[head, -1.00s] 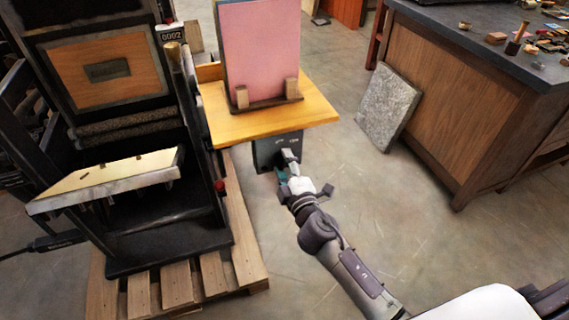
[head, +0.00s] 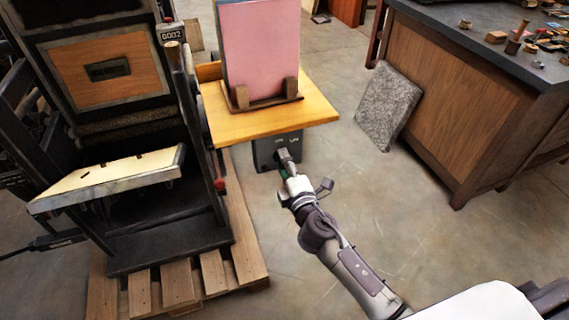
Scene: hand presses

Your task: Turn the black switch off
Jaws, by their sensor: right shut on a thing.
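A dark grey box (head: 265,154) with small white markings is under the yellow wooden shelf. My right gripper (head: 286,158) reaches up to the front of this box from below. Its fingers are close together and shut on the black switch at the box's front. The switch itself is small and mostly covered by the fingers, so its position cannot be read. My left gripper is not in view.
The yellow shelf (head: 318,108) carries a pink panel (head: 258,45) just above my gripper. The dark press (head: 150,245) stands on a wooden pallet (head: 212,275) at left. A stone slab (head: 388,106) leans on the workbench (head: 440,105). The floor between is clear.

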